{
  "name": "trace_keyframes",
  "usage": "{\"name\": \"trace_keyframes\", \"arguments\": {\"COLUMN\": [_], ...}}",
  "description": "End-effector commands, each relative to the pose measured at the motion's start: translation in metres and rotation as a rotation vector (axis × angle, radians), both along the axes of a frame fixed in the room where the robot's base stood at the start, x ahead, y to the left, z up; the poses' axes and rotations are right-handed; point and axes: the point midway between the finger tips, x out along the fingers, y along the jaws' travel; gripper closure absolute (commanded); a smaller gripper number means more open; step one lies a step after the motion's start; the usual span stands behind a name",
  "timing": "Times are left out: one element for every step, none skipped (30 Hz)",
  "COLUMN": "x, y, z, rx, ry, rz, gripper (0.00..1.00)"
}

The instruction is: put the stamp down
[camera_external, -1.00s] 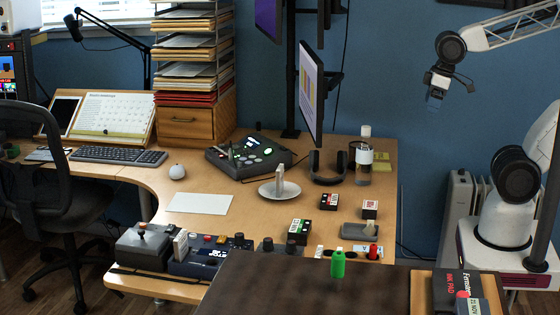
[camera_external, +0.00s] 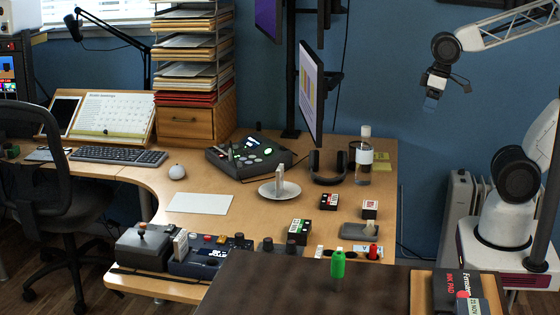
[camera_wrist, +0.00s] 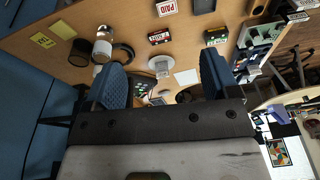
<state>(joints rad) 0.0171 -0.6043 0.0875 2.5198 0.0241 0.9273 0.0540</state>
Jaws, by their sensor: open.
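My gripper (camera_external: 433,98) hangs high above and to the right of the desk, apart from everything on it. In the wrist view its two blue fingers (camera_wrist: 162,78) are spread with nothing between them. A boxy stamp with a red-and-white label (camera_external: 370,207) stands at the desk's right side; its label reads PAID in the wrist view (camera_wrist: 167,7). A black stamp with a red label (camera_external: 329,201) sits left of it, also in the wrist view (camera_wrist: 159,37). A third, green-labelled stamp (camera_external: 300,230) sits nearer the front. Which stamp the task names is unclear.
A grey pad (camera_external: 355,231) lies beside the PAID stamp. A clear bottle (camera_external: 364,165), headphones (camera_external: 327,166) and a white saucer (camera_external: 267,191) holding a pale upright object stand farther back. A green bottle (camera_external: 338,264) is in front. Bare desk lies around the paper (camera_external: 200,203).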

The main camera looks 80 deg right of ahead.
Motion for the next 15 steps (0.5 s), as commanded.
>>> {"name": "trace_keyframes", "arguments": {"x": [0.006,0.009,0.014,0.018,0.022,0.028,0.032,0.037,0.043,0.047,0.051,0.057,0.061,0.066,0.071], "y": [0.0,0.001,0.001,0.001,0.002,0.002,0.003,0.003,0.003,0.004,0.004,0.004,0.004,0.003,0.003], "z": [-0.006,-0.008,-0.013,-0.017,-0.021,-0.026,-0.031,-0.035,-0.042,-0.047,-0.051,-0.058,-0.063,-0.068,-0.075], "rx": [0.014,0.026,0.04,0.052,0.066,0.083,0.097,0.11,0.129,0.141,0.155,0.172,0.184,0.196,0.212], "ry": [0.013,0.019,0.027,0.036,0.043,0.055,0.064,0.072,0.084,0.093,0.103,0.116,0.124,0.133,0.146], "rz": [-0.023,-0.041,-0.066,-0.086,-0.108,-0.139,-0.163,-0.188,-0.222,-0.248,-0.274,-0.31,-0.337,-0.365,-0.4], "gripper": [0.19,0.19,0.19,0.19,0.19,0.19,0.19,0.19,0.19,0.19,0.19,0.19,0.19,0.19,0.19]}}
